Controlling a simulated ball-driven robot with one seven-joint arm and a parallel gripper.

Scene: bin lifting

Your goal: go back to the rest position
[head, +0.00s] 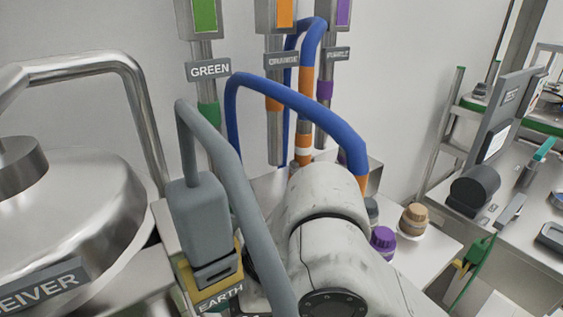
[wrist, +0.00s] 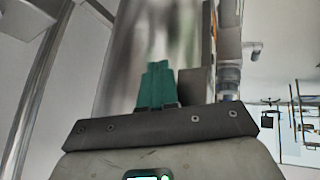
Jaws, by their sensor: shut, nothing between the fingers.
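My gripper (wrist: 157,84) shows in the wrist view as two teal fingers pressed together above a dark mounting plate, with nothing between them. A blurred, shiny metal surface lies behind the fingers. In the head view my pale, scuffed arm fills the lower middle and my gripper is not visible there.
In the head view, a steel receiver vessel (head: 95,205) stands left. A grey plug (head: 200,222) with a thick cable sits by the EARTH label. A blue hose (head: 290,95) arches behind my arm. Purple (head: 383,240) and tan (head: 413,218) caps sit right; a bench (head: 530,205) stands far right.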

